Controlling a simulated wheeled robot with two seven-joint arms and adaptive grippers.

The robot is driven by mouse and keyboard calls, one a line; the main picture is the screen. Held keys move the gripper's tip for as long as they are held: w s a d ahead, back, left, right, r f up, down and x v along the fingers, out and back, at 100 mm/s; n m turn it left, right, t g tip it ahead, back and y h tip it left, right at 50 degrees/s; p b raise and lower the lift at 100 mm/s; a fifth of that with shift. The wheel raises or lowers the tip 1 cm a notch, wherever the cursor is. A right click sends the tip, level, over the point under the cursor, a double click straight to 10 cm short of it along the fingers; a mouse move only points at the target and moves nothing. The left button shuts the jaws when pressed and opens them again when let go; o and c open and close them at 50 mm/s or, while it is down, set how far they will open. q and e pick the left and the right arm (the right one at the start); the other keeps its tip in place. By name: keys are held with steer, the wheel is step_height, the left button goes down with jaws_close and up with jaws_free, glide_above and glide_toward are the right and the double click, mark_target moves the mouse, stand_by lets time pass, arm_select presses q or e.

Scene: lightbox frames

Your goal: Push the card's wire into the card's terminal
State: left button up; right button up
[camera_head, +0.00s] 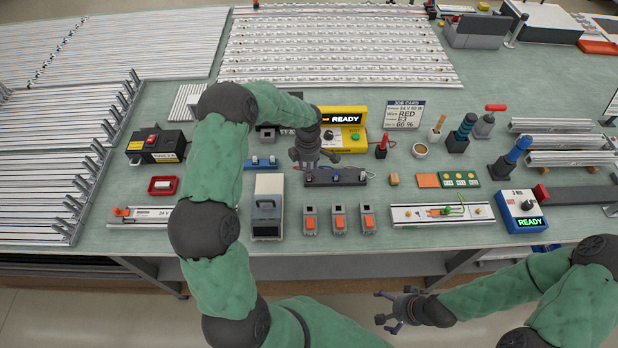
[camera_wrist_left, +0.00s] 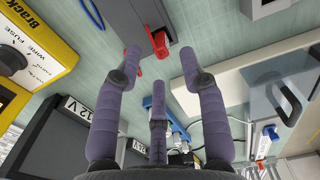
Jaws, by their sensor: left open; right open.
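The job card (camera_head: 404,114) stands at the back; it reads 24 V and wire RED. My left gripper (camera_head: 314,168) points down over the dark strip (camera_head: 350,182), its arm hiding part of the area. In the left wrist view my left gripper (camera_wrist_left: 161,58) is open, with a red piece (camera_wrist_left: 160,43) on the dark strip (camera_wrist_left: 145,14) between and just beyond the fingertips; whether they touch cannot be told. A metal profile marked 24 V (camera_head: 155,212) lies at the front left. Which terminal is the card's is unclear. My right gripper (camera_head: 392,309) is open and empty before the table.
A yellow tester (camera_head: 357,141) stands behind the strip. A grey box (camera_head: 267,206) and several small clamps (camera_head: 340,219) are in front. A metal profile with orange and green parts (camera_head: 400,213) and a blue READY box (camera_head: 522,210) lie to the right.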

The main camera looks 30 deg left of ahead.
mark_target(309, 182)
arm_select(q)
steer(key=f, duration=0.4)
steer(key=shift+d+f, duration=0.2)
steer(key=shift+f, duration=0.15)
steer(key=shift+s+r, duration=0.1)
steer(key=shift+c, duration=0.3)
jaws_close()
